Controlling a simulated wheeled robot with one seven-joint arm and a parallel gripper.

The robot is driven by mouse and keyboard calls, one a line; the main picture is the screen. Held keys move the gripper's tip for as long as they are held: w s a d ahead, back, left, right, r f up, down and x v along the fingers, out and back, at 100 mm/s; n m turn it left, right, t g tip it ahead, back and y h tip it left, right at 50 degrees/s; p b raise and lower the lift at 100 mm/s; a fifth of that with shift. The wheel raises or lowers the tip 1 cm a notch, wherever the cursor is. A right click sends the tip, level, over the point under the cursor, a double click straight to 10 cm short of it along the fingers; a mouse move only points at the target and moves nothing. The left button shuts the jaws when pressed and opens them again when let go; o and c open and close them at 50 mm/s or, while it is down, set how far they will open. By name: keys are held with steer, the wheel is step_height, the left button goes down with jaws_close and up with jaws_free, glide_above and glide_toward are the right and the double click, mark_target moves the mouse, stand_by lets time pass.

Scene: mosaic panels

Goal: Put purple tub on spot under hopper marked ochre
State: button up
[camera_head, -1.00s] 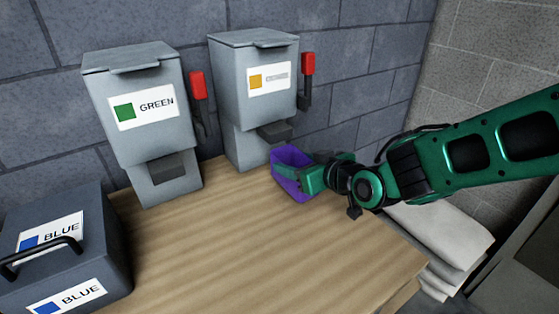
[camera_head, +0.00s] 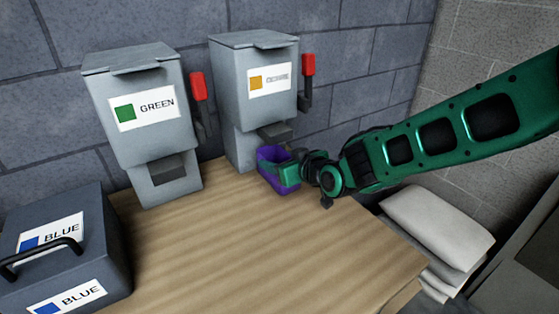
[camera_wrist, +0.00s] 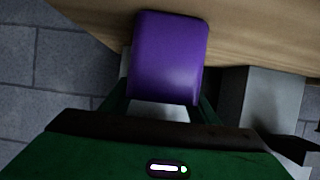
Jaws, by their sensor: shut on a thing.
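The purple tub (camera_head: 267,170) is at the front of the ochre-marked hopper (camera_head: 248,90), close under its dark chute (camera_head: 275,131). My gripper (camera_head: 287,172) is shut on the tub's right side. In the wrist view the purple tub (camera_wrist: 170,55) sits between the fingers of my gripper (camera_wrist: 163,103). Whether the tub's bottom touches the table is hard to tell. The spot under the hopper is not clearly visible.
A green-marked hopper (camera_head: 145,115) stands to the left. A dark box marked blue (camera_head: 108,240) with a handle is at the front left. The wooden table (camera_head: 230,245) is clear in front. White sacks (camera_head: 437,225) lie at the right, beyond the table edge.

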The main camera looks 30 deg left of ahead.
steer(key=o, duration=1)
steer(key=shift+f, duration=0.1)
steer(key=shift+o, duration=0.2)
steer(key=shift+s+d+r, duration=0.1)
steer(key=shift+d+r, duration=0.25)
steer(key=v, duration=1.1)
steer(key=shift+s, duration=0.2)
steer(key=shift+f, duration=0.1)
